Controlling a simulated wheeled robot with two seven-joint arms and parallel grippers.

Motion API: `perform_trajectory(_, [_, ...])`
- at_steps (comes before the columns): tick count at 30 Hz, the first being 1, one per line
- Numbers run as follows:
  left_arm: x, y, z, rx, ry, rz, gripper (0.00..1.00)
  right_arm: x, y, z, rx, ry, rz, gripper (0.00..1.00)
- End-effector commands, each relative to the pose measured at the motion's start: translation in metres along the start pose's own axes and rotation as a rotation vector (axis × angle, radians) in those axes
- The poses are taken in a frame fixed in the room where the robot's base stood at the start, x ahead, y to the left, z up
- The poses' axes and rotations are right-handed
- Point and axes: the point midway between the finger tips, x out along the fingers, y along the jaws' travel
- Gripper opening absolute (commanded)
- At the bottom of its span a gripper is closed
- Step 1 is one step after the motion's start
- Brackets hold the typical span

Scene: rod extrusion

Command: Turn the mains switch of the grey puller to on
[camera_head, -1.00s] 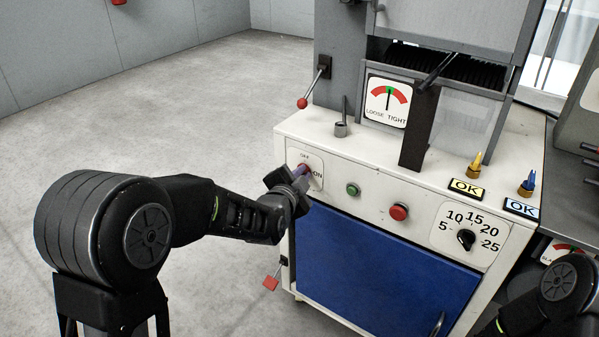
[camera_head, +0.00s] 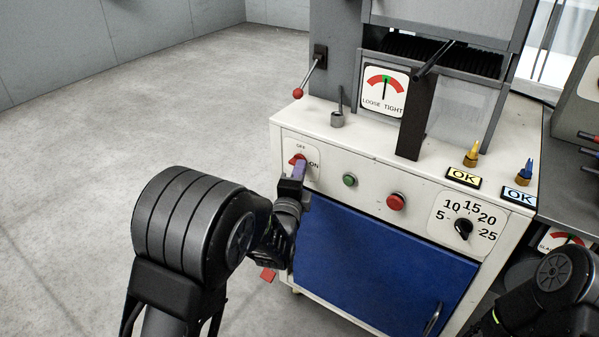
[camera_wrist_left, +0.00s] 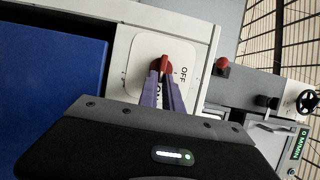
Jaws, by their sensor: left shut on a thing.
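The grey puller's mains switch is a red knob (camera_head: 295,160) on a white plate at the upper left of the cream front panel, with OFF printed above it and ON to its right. My left gripper (camera_head: 299,168) is at the knob, its purple fingers pointing into the plate. In the left wrist view the fingertips (camera_wrist_left: 165,76) are closed on the red knob (camera_wrist_left: 164,64). There the knob's long side runs roughly up and down the picture, with OFF to its right; the fingers partly cover the ON label. Which end is the pointer I cannot tell.
A green button (camera_head: 349,180), a red button (camera_head: 396,201) and a black dial (camera_head: 464,229) sit to the right on the same panel. A blue door (camera_head: 380,262) is below. A red-balled lever (camera_head: 298,93) stands above the switch. Open floor lies to the left.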

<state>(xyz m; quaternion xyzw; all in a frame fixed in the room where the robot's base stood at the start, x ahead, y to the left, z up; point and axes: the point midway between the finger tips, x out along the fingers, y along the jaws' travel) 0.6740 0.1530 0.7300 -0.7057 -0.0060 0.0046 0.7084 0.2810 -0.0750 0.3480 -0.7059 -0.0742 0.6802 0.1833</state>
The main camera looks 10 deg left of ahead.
Motion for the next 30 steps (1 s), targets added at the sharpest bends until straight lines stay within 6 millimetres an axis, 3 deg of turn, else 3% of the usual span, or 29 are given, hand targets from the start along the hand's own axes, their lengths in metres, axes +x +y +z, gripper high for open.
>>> perform_trajectory(13, [-0.0001, 0.0011, -0.0007, 0.013, 0.002, -0.002, 0.00, 0.0004, 0.0004, -0.0005, 0.000, 0.001, 0.000, 0.36])
perform_trajectory(14, [-0.0001, 0.0011, -0.0007, 0.012, 0.002, -0.002, 0.12, 0.0004, 0.0004, -0.0005, 0.000, 0.001, 0.000, 0.36])
perform_trajectory(21, [0.0000, 0.0008, -0.0004, 0.011, 0.001, -0.003, 0.31, 0.0003, 0.0004, -0.0004, 0.000, 0.001, 0.000, 0.36])
perform_trajectory(30, [-0.0018, 0.0002, -0.0002, 0.010, 0.001, -0.004, 0.31, -0.0002, 0.0001, -0.0003, 0.000, 0.001, 0.000, 0.36])
